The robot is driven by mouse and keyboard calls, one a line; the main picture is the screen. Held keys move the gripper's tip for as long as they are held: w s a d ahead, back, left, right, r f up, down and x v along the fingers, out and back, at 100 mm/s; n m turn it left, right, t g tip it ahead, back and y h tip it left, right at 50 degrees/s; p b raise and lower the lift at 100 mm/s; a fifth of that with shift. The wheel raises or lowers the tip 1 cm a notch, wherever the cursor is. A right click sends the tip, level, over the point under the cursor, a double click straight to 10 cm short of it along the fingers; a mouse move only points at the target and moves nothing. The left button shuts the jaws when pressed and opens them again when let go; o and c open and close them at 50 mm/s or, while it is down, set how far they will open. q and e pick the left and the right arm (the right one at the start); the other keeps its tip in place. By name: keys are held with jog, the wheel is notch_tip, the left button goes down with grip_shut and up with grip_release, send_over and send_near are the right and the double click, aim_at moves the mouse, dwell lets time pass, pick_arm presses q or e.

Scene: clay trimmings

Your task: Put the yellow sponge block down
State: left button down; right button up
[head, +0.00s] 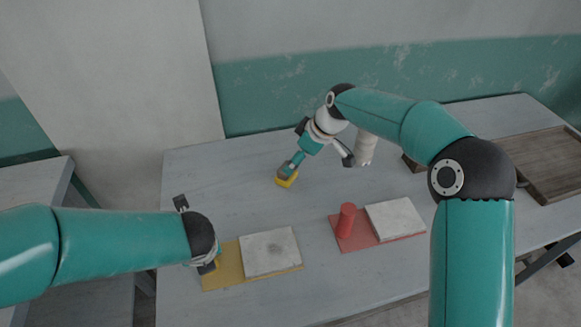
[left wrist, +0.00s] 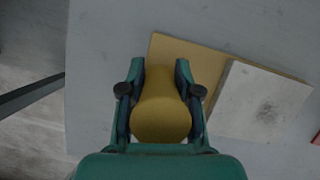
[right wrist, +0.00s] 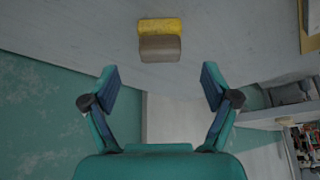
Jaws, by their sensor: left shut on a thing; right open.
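The yellow sponge block (head: 287,182) sits on the grey table near its back. In the right wrist view the yellow block (right wrist: 160,26) shows with a brown part (right wrist: 160,48) against it. My right gripper (head: 292,165) reaches down near it; in the right wrist view its fingers (right wrist: 160,85) are spread, with the block beyond the tips and nothing between them. My left gripper (left wrist: 160,85) is shut on a rounded yellow piece (left wrist: 160,112) at the yellow board (head: 228,272). In the head view my left arm mostly hides that gripper and the piece; I cannot tell whether the piece touches the board.
A pale slab (head: 270,252) lies on the yellow board. A red board (head: 350,240) holds a red cylinder (head: 346,220) and another pale slab (head: 395,218). A wooden tray (head: 545,165) is at the right. The table middle is clear; a wall stands behind.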

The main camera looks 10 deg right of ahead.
jog(key=shift+v, duration=1.8)
